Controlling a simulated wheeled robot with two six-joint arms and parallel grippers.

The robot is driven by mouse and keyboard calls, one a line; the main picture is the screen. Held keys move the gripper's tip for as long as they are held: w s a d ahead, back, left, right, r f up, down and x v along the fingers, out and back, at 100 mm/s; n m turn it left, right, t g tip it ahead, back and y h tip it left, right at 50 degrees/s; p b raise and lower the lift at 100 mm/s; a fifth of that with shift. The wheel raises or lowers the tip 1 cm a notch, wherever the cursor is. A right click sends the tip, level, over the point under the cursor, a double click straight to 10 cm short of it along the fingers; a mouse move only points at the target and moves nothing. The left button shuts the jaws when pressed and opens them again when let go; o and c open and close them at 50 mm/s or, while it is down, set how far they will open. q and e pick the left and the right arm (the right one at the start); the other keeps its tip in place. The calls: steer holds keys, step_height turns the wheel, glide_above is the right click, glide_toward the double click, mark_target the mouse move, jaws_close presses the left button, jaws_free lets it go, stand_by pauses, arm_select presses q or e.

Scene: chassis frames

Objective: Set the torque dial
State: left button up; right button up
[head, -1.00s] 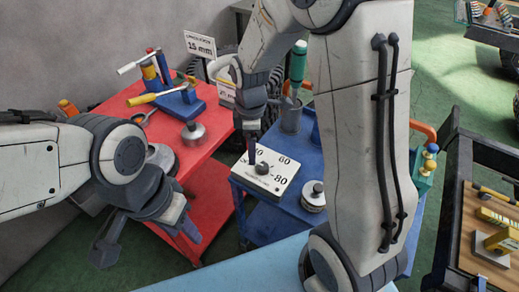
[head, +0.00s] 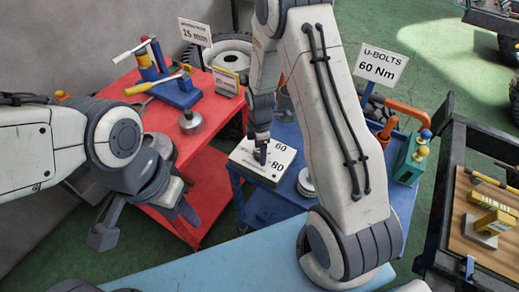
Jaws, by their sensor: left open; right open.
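The torque dial is a white box (head: 280,158) with black numbers 60 and 80 on its top, on the blue cart (head: 265,205). Its dark round knob sits at the middle, mostly hidden by my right gripper (head: 261,152). The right gripper points down with its fingertips at the knob; I cannot tell if they touch it. Which way the knob points is hidden. A white sign (head: 381,66) reads "U-BOLTS 60 Nm". My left gripper (head: 148,222) is open and empty, in front of the red cart (head: 205,165), well left of the dial.
The red cart carries a tool stand (head: 165,80) with hammers, a metal weight (head: 191,121) and a "15 mm" sign (head: 195,32). A metal cylinder (head: 306,182) stands right of the dial, by my arm. Another bench (head: 485,215) is at the far right.

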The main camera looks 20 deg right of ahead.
jaws_close()
steer(key=shift+s+m, duration=0.1)
steer(key=shift+m, duration=0.2)
steer(key=m, duration=1.1)
stand_by(0.4)
steer(key=shift+s, duration=0.1)
stand_by(0.5)
jaws_free()
